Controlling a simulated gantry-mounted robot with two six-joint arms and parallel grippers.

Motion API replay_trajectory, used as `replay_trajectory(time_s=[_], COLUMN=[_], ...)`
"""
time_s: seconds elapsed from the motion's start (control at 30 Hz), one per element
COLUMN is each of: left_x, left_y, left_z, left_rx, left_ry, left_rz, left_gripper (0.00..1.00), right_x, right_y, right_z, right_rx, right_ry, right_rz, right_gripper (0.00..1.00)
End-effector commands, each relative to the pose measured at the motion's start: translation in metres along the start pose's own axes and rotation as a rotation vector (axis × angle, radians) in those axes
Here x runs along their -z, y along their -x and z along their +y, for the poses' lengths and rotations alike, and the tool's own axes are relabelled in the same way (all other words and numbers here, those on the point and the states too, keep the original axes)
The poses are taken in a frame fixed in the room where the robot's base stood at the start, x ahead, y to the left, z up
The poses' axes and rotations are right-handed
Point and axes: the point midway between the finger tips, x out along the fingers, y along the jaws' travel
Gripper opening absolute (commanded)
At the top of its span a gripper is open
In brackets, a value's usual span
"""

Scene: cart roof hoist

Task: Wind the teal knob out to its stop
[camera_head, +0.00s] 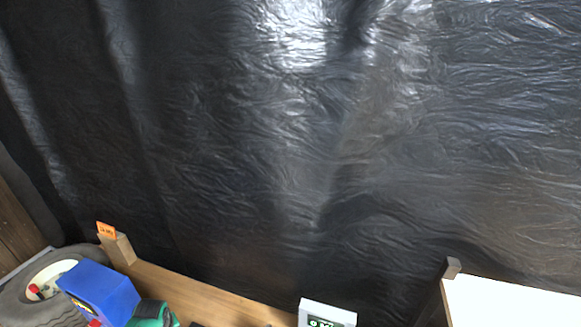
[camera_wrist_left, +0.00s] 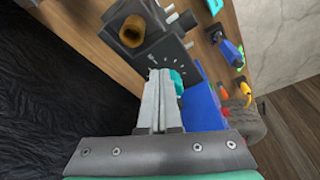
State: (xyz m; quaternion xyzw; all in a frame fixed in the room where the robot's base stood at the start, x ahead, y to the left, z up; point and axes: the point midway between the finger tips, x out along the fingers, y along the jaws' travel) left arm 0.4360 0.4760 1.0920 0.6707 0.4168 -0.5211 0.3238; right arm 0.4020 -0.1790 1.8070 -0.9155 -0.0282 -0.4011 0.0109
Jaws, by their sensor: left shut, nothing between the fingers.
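The teal knob (camera_wrist_left: 177,81) shows in the left wrist view, partly hidden by my finger. It sits by a dark grey block with white tick marks fanned out around it. My left gripper (camera_wrist_left: 161,73) is shut and empty, with its fingertips right beside the knob on its left. I cannot tell whether they touch it. My right gripper is in neither view.
A blue box (camera_wrist_left: 203,106) stands just right of my fingers; the head view shows a blue box (camera_head: 102,292) near a tyre (camera_head: 20,303). Black sheeting (camera_head: 250,150) hangs behind the wooden bench (camera_head: 205,290).

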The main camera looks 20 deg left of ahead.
Motion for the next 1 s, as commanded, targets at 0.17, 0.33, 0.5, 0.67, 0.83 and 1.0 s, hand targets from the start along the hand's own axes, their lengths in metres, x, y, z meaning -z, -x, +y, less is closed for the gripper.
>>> replay_trajectory(time_s=[0.17, 0.33, 0.5, 0.67, 0.83, 1.0], left_x=[0.0013, 0.0015, 0.0019, 0.0021, 0.0005, -0.005], left_y=[-0.0009, -0.0008, -0.0003, -0.0002, 0.002, 0.0028], left_z=[0.0035, 0.0045, 0.0048, 0.0048, 0.0058, 0.0072], left_rx=[-0.001, 0.0, 0.0, -0.001, -0.001, 0.0], left_ry=[0.0, 0.0, 0.0, 0.0, -0.001, -0.001], left_rz=[0.001, 0.001, 0.001, 0.001, 0.002, 0.001], left_gripper=[0.0, 0.0, 0.0, 0.0, 0.0, 0.0], right_x=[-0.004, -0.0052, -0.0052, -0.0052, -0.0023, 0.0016], right_y=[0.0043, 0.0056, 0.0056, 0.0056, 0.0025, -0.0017], right_z=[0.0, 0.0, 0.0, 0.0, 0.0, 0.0], right_rx=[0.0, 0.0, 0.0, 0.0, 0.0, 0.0], right_ry=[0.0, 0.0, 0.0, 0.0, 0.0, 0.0], right_rz=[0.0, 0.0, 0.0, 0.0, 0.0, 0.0], right_gripper=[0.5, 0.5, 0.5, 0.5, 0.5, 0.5])
